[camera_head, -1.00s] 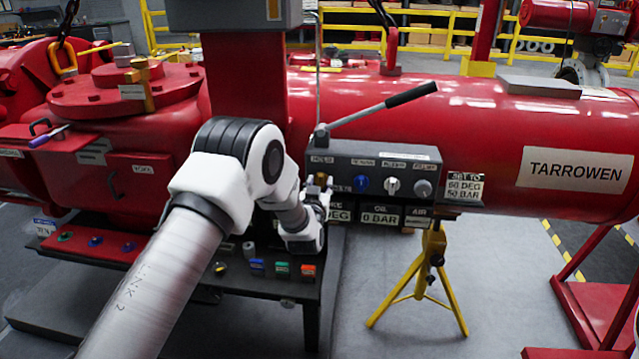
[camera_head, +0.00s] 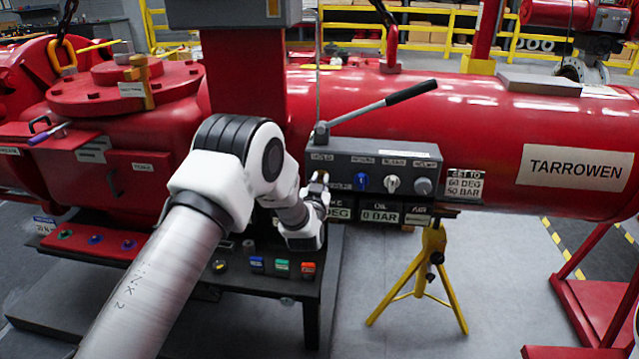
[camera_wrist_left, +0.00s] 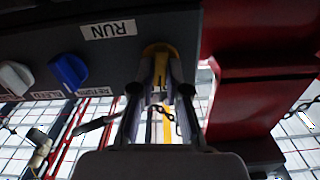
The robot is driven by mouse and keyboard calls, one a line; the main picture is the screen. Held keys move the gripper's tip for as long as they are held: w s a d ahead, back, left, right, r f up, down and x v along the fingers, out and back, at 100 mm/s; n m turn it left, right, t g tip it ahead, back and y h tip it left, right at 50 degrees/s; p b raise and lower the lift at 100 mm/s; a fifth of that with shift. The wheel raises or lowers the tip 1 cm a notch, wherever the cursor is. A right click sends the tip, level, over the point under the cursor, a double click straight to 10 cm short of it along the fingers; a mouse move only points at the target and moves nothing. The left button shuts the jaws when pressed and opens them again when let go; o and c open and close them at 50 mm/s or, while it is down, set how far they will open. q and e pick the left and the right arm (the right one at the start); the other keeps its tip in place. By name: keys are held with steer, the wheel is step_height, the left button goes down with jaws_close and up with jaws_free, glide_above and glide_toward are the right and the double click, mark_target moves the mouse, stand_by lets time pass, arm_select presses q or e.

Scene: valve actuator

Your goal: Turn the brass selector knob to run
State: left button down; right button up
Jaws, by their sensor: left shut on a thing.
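The brass selector knob (camera_wrist_left: 158,52) sits on the grey control box, beside an upside-down RUN label (camera_wrist_left: 109,30) in the left wrist view. My left gripper (camera_wrist_left: 160,72) is shut on the knob, with one finger on each side of it. In the head view the left gripper (camera_head: 321,187) is at the left end of the grey control box (camera_head: 385,160), and only a little brass shows there. The knob's pointing direction is hard to tell because the fingers cover most of it. My right gripper is not in view.
A blue knob (camera_head: 361,181), a white knob (camera_head: 392,184) and a grey knob (camera_head: 424,186) line the box to the right. A long black-handled lever (camera_head: 410,93) rises above it.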

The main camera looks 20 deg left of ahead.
arm_select(q)
steer(key=m, duration=0.7)
steer(key=shift+d+m, duration=0.1)
steer(key=shift+m, duration=0.3)
steer(key=m, duration=0.3)
steer(key=shift+f+m, duration=0.1)
steer(key=shift+m, duration=0.2)
steer(key=shift+d+f+m, duration=0.1)
steer(key=shift+m, duration=1.9)
steer(key=c, duration=1.2)
jaws_free()
steer(key=shift+o, duration=0.2)
